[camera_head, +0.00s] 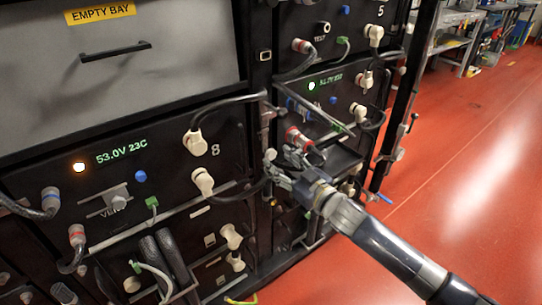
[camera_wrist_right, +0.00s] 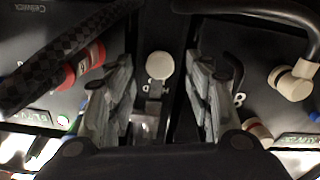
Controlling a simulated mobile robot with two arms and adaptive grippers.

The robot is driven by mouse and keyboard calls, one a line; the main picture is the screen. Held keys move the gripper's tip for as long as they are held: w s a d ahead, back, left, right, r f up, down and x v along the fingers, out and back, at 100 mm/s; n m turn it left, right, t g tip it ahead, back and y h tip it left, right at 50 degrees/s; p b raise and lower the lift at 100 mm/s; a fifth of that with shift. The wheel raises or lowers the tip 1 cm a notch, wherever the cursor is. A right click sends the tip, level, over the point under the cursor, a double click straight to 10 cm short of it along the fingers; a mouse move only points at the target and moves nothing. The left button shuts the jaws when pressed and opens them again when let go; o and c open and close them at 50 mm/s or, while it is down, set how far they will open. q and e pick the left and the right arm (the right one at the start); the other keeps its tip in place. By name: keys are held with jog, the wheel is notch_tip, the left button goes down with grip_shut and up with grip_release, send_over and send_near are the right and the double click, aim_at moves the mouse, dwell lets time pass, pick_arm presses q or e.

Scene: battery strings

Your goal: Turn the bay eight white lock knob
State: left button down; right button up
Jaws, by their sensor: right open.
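The bay eight module (camera_head: 175,165) is a black panel marked 8, with an orange light and a green 53.0V 23C readout in the head view. A round white knob (camera_wrist_right: 159,65) sits on the dark post strip in the right wrist view. In the head view it shows small and pale (camera_head: 270,155) beside my gripper. My right gripper (camera_head: 284,168) is open in front of the post. In the wrist view its two fingers stand either side of the knob, apparently apart from it. Exact depth to the knob cannot be told. My left gripper is out of view.
Beige plugs (camera_head: 203,181) with black cables stick out right of the 8 panel; one also shows in the wrist view (camera_wrist_right: 291,83). A red-ringed connector (camera_head: 298,138) and cable lie close to the gripper. An empty bay (camera_head: 120,50) is above. Red floor (camera_head: 460,200) is clear at right.

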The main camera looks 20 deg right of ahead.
aim_at(273, 156)
jog(key=x, duration=0.4)
jog(key=shift+w+a, duration=0.1)
jog(key=shift+w, duration=0.25)
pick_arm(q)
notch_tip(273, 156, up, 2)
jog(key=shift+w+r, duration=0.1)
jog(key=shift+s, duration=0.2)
pick_arm(e)
jog(key=c, duration=1.1)
